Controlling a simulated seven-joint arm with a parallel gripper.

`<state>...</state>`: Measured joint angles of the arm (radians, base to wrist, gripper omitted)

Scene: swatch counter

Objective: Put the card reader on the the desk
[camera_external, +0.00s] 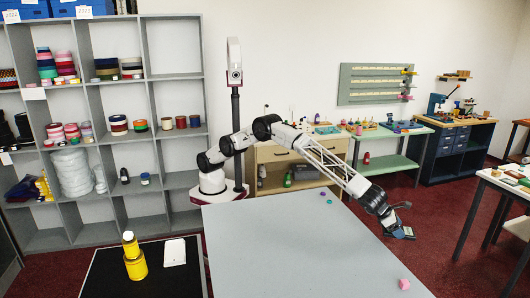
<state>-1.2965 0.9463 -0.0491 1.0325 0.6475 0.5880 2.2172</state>
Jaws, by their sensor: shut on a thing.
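My gripper (392,222) is at the end of my outstretched arm, at the right edge of the grey desk (290,255) in the picture. It is shut on a small dark device with a bluish face, which looks like the card reader (404,233). The device hangs tilted below the fingers, apparently clear of any surface. I cannot tell whether it is over the desk top or just past its edge. The fingertips are too small to see well.
A pink block (404,284) lies near the desk's front right corner, and small teal and purple discs (326,197) lie near its back edge. The desk's middle is clear.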

